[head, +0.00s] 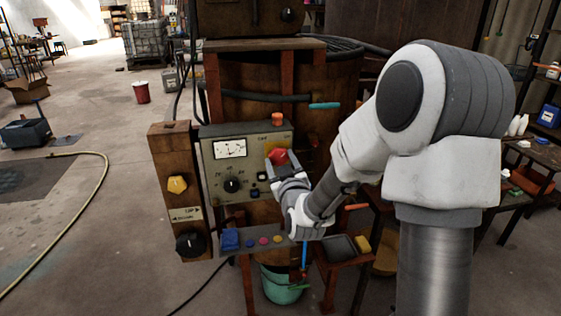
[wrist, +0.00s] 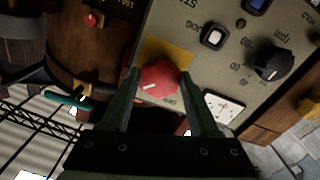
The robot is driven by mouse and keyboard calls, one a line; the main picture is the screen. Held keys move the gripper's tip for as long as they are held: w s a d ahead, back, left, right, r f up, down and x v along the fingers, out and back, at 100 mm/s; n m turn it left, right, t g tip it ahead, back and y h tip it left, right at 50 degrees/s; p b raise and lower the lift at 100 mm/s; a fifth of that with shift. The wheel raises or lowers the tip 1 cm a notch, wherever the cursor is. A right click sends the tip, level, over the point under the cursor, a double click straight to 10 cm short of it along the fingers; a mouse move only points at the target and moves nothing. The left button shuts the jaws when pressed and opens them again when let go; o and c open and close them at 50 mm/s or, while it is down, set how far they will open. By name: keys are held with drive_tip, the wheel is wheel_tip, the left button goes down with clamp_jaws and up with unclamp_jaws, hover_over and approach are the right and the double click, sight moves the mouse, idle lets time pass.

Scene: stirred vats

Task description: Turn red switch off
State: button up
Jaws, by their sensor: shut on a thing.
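The red switch (head: 278,156) is a red knob on the right part of a grey control panel (head: 214,160). In the wrist view the red switch (wrist: 160,80) has a white mark on its lower left and sits on a yellow patch (wrist: 168,50). My gripper (head: 277,164) is at the panel with its two fingers on either side of the knob. In the wrist view my gripper (wrist: 164,88) is closed on the red switch. The far side of the knob and some of the panel lettering are hidden.
A wooden post with a yellow knob (head: 177,185) stands at left. Open floor lies farther left.

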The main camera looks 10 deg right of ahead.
drive_tip(key=c, duration=0.7)
drive_tip(key=shift+c, duration=0.2)
drive_tip(key=shift+f+n+b, duration=0.1)
drive_tip(key=shift+n+b, duration=0.2)
drive_tip(key=shift+b, duration=0.35)
drive_tip(key=n+b, duration=0.1)
drive_tip(key=b, duration=0.1)
drive_tip(key=n+b, duration=0.1)
drive_tip(key=b, duration=0.2)
drive_tip(key=shift+f+n, duration=0.2)
drive_tip(key=shift+n, duration=0.1)
drive_tip(key=n+b, duration=0.5)
drive_tip(key=b, duration=0.3)
drive_tip(key=shift+r, duration=0.1)
drive_tip(key=n+b, duration=0.5)
drive_tip(key=b, duration=0.1)
drive_tip(key=shift+d+r+n, duration=0.1)
drive_tip(key=shift+r+n, duration=0.05)
drive_tip(key=shift+n, duration=0.25)
drive_tip(key=n+b, duration=0.3)
drive_tip(key=shift+r+n+b, duration=0.25)
drive_tip(key=shift+n+b, duration=0.15)
drive_tip(key=shift+r, duration=0.1)
drive_tip(key=o, duration=1.4)
